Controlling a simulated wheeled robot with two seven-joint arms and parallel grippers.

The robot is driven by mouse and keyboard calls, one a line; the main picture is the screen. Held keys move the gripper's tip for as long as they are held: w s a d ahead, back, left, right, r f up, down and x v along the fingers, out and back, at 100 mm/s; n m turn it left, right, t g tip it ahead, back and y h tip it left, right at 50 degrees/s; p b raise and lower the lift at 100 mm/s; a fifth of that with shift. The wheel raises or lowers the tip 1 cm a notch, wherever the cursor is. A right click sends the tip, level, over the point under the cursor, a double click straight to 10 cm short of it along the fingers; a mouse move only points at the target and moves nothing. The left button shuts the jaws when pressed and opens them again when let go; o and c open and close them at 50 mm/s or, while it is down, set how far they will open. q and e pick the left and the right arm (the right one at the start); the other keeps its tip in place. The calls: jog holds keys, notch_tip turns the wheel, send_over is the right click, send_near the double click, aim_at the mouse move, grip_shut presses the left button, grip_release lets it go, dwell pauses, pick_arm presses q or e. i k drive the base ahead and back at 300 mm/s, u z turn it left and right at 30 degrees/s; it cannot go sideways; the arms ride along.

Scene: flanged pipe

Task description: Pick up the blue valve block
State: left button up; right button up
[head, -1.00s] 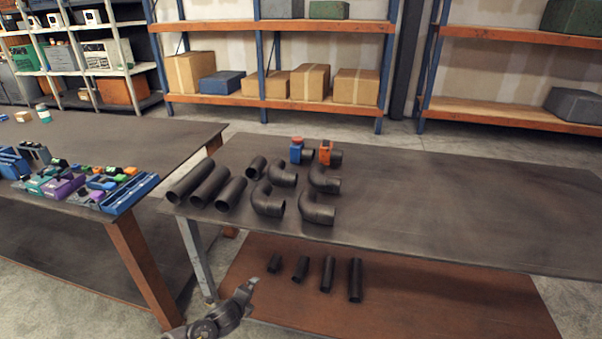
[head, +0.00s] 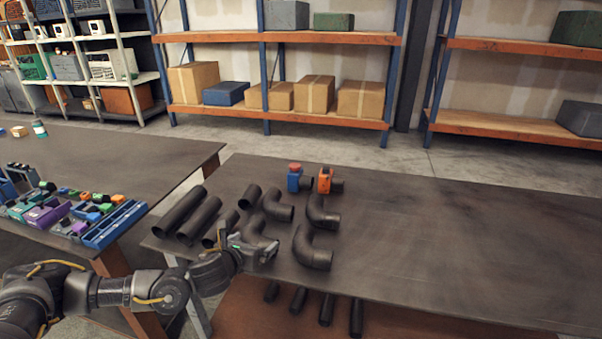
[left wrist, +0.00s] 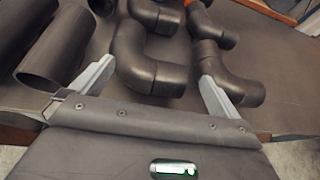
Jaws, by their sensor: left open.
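The blue valve block (head: 294,182) stands on the dark table, with a red cap on top and a dark pipe stub to its right. An orange valve block (head: 325,181) stands just right of it. My left gripper (head: 266,255) is over the table's near part, among the pipe elbows, closer to me than the blue block and apart from it. In the left wrist view its two fingers (left wrist: 156,85) are spread, with a dark elbow (left wrist: 148,72) showing between and beyond them. The blue block does not show clearly there. My right gripper is not in view.
The right part of the table (head: 460,235) is clear. A second table at left holds a blue tray (head: 114,224) and small coloured parts. Short pipes lie on the lower shelf.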

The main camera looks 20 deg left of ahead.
aim_at(296, 179)
jog(key=z, duration=0.05)
jog(key=i, duration=1.1)
jog(key=u, duration=0.05)
